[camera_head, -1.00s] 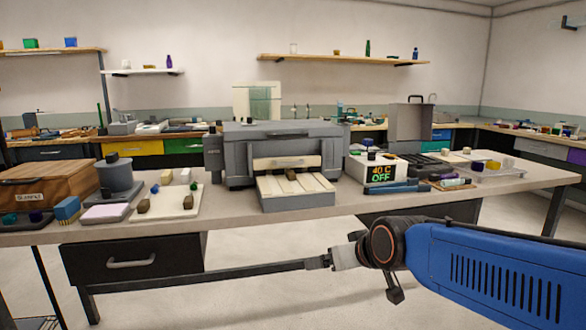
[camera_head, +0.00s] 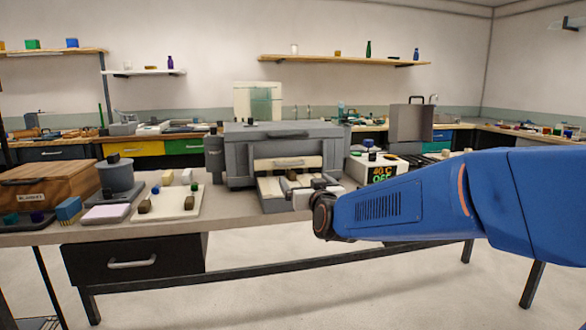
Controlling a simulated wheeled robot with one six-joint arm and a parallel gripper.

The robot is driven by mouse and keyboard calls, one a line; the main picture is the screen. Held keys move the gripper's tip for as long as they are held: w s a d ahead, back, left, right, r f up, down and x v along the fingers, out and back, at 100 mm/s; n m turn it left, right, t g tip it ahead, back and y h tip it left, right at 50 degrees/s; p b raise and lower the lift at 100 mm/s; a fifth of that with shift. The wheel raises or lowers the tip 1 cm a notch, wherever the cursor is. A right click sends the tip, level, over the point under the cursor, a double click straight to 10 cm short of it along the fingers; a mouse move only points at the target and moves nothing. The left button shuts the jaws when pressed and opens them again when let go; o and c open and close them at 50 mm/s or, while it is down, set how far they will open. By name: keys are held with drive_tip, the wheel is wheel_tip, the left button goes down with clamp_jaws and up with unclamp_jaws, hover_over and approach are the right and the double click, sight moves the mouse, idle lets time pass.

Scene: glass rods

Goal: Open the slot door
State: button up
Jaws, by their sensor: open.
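The grey box-shaped machine (camera_head: 240,160) stands on the middle of the workbench. Its front has a cream panel with a small handle (camera_head: 287,163), which may be the slot door; I cannot tell for sure. A grey tray with cream strips (camera_head: 270,188) sticks out below this panel. My gripper (camera_head: 292,178) is in front of the machine, over the right part of the tray, and hides part of it. It is small in the view and open. I cannot tell whether it touches anything.
A white box with a lit display (camera_head: 378,172) stands right of the machine, partly behind my arm. A cream board with small blocks (camera_head: 165,203), a dark grey pot (camera_head: 115,176) and a wooden box (camera_head: 45,185) stand to the left. A black drawer (camera_head: 130,263) hangs under the bench.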

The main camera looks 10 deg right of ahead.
sight(293, 173)
drive_tip(key=w, duration=1.6)
drive_tip(key=c, duration=1.3)
drive_tip(key=shift+o, duration=0.2)
wheel_tip(293, 173, up, 4)
drive_tip(key=shift+r, duration=0.15)
drive_tip(key=o, duration=1.3)
drive_tip(key=shift+d, duration=0.1)
drive_tip(key=shift+c, duration=0.2)
drive_tip(key=s, duration=1.7)
drive_tip(key=shift+s, duration=0.15)
